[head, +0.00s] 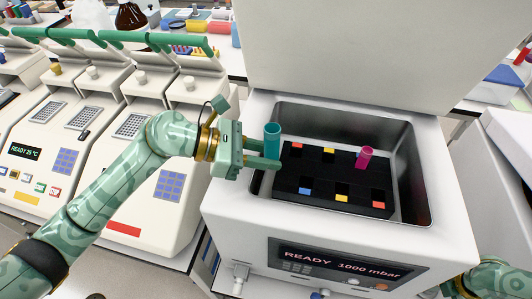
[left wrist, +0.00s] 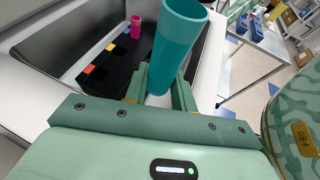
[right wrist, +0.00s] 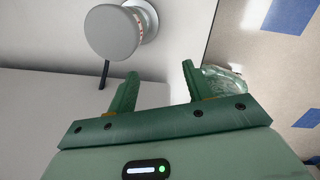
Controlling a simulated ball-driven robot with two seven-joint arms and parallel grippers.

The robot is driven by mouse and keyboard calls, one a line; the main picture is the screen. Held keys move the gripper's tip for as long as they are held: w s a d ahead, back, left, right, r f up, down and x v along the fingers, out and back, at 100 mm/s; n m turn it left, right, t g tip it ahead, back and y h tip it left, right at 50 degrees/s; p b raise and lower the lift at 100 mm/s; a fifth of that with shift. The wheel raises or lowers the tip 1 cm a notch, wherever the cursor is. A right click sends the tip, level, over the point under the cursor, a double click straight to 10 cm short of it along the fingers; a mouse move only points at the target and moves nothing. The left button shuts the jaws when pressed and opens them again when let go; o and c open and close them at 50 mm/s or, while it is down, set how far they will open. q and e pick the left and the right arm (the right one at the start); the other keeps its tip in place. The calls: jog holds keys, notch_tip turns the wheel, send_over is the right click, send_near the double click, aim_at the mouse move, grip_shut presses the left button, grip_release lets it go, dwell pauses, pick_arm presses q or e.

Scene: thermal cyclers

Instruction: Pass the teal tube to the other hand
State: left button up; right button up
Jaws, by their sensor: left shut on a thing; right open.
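The teal tube (head: 272,140) stands upright between the fingers of my left gripper (head: 264,154), above the left end of the black rack. In the left wrist view the teal tube (left wrist: 176,45) rises from between the left gripper's fingers (left wrist: 160,92), which are shut on it. My right gripper (right wrist: 152,85) is open and empty in the right wrist view, close to a white surface and a round grey knob (right wrist: 112,32). In the head view only part of my right arm shows at the lower right; its fingers are not visible there.
The black rack (head: 322,185) with coloured squares sits in the metal basin of a white machine (head: 225,220). A magenta tube (head: 365,157) stands in the rack. The machine's raised lid (head: 350,50) is behind. Several thermal cyclers (head: 130,125) stand at left.

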jog(key=s+a+f+m, duration=0.7)
jog(key=s+a+f, duration=0.2)
jog(key=a+f, duration=0.2)
jog(key=s+a+f+m, duration=0.7)
jog(key=s+a+f, duration=0.2)
jog(key=a, duration=0.3)
jog(key=shift+a+f+m+y, duration=0.3)
jog(key=shift+a+f+y, duration=0.1)
jog(key=shift+f, duration=0.5)
